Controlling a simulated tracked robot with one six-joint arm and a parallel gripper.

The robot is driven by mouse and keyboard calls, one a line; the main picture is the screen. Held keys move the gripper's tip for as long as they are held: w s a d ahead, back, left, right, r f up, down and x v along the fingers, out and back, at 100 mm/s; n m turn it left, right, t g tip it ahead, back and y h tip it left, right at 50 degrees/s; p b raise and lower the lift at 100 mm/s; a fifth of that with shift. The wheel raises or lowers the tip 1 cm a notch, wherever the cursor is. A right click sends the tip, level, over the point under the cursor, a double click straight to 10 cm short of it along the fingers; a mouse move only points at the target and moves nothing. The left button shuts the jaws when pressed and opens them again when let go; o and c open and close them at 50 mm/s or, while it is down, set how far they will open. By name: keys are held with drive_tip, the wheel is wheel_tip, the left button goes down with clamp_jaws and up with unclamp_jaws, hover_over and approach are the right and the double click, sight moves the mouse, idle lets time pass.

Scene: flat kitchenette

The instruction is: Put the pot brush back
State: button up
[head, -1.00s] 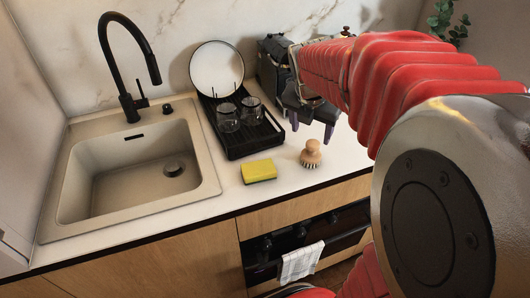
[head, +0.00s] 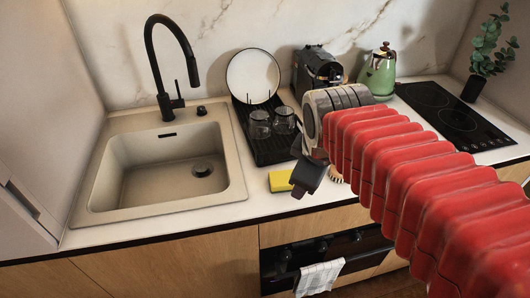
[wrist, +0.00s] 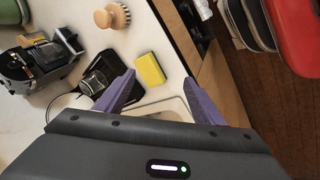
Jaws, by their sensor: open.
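My gripper (head: 300,186) is over the counter's front part, by the sponge and brush. In the wrist view my gripper (wrist: 158,80) has its purple fingers spread, with nothing held. The yellow sponge (head: 280,181) appears between the fingertips in the wrist view (wrist: 150,70).
A black dish rack (head: 268,152) holds two glasses and a plate (head: 253,76). The sink (head: 110,194) and black tap (head: 190,70) are at left. A coffee machine (head: 316,68), green kettle (head: 379,72) and hob (head: 450,115) stand right. A towel (head: 318,279) hangs below.

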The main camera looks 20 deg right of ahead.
drive_tip(key=s+a+f+m+y, duration=0.1)
drive_tip(key=s+a+m, duration=0.5)
drive_tip(key=m, duration=0.3)
drive_tip(key=shift+f+t, duration=0.15)
drive_tip(key=shift+t, duration=0.15)
idle(0.9)
